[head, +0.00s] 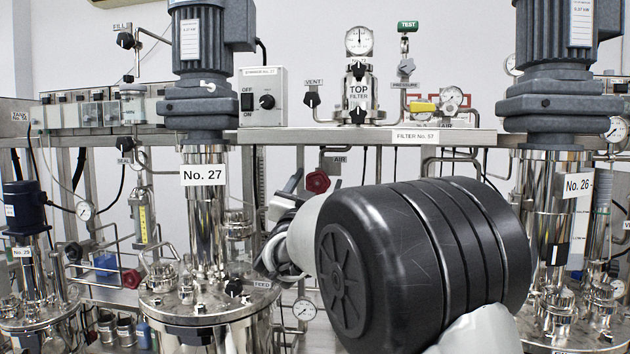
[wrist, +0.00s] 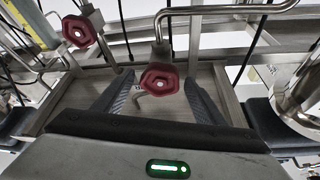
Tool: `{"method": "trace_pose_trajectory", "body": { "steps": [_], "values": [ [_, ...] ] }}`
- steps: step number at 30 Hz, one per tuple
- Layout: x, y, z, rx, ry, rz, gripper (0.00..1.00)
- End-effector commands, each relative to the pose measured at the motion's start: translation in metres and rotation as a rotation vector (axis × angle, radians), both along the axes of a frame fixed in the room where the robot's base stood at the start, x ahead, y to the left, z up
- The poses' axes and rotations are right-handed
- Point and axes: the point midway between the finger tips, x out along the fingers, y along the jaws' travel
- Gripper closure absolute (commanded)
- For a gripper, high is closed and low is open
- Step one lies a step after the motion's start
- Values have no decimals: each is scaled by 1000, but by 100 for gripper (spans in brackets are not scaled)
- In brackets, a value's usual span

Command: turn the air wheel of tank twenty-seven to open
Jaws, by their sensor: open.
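Tank twenty-seven (head: 203,230) is a steel column and vessel left of centre in the head view, labelled No. 27. A dark red wheel (head: 317,181) shows behind my arm, close to an AIR label (head: 339,160). In the wrist view a red lobed wheel (wrist: 159,80) on a steel pipe appears between the two fingers of my gripper (wrist: 160,94), which is open. Whether the fingers touch it I cannot tell. A second red wheel (wrist: 78,31) is at upper left there. In the head view my gripper (head: 284,200) is partly hidden by my arm, right of tank twenty-seven.
Tank 26 (head: 548,215) stands to the right and tank 29 (head: 28,250) to the far left. Another red wheel (head: 131,278) sits low left of tank twenty-seven. Pipes, gauges and a FEED valve (head: 234,287) crowd the space. A steel shelf (head: 300,136) runs above.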

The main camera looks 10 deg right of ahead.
Motion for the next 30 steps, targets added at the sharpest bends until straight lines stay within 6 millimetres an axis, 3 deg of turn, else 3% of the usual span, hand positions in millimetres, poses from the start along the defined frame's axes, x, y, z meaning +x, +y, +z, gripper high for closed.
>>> {"method": "trace_pose_trajectory", "body": {
  "steps": [11,18,30],
  "values": [
    [5,-3,2,0,0,0,36],
    [5,-2,2,0,0,0,76],
    [5,-3,1,-70,23,-1,76]
  ]
}}
